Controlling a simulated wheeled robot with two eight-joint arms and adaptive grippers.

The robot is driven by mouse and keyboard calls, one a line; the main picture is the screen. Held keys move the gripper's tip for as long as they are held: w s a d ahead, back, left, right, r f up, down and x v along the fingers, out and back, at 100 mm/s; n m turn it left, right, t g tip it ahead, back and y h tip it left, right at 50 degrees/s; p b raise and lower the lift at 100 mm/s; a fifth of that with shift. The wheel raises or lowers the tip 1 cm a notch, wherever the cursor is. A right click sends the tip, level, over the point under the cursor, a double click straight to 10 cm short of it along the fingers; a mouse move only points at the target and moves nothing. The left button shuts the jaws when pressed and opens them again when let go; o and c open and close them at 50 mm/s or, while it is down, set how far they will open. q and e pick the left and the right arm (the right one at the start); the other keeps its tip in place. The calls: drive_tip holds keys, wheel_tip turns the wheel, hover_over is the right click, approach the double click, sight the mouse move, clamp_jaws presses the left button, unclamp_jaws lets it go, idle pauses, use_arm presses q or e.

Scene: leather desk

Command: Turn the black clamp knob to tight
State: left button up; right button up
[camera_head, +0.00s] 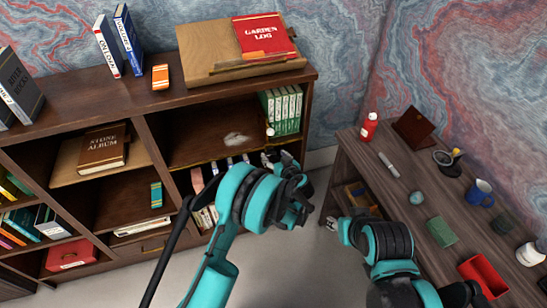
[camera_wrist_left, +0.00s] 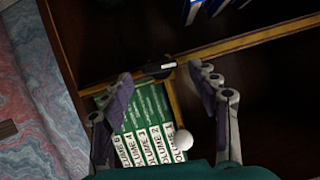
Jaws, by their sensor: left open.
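A small black piece with a white mark, which looks like the clamp knob (camera_wrist_left: 160,68), sits at the corner of a yellowish rail in the left wrist view. My left gripper (camera_wrist_left: 161,76) is open, with one finger on each side of the black piece. No contact shows, and I cannot tell the depth between them. In the head view my left gripper (camera_head: 280,160) is at the right end of the bookcase's shelf, and the knob cannot be made out clearly there. My right gripper (camera_head: 332,223) is low beside the side desk, too small to read its fingers.
Green volumes (camera_wrist_left: 150,130) and a white ball (camera_wrist_left: 183,139) are close to the left gripper. The bookcase (camera_head: 160,104) surrounds it. The side desk (camera_head: 405,185) holds a red bottle (camera_head: 369,127), a blue mug (camera_head: 480,193) and a red tray (camera_head: 484,278). Open floor lies between.

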use_arm(q)
drive_tip(key=shift+w+a+f, duration=0.25)
drive_tip(key=shift+w, duration=0.4)
drive_tip(key=c, duration=1.2)
drive_tip(key=shift+o, duration=0.2)
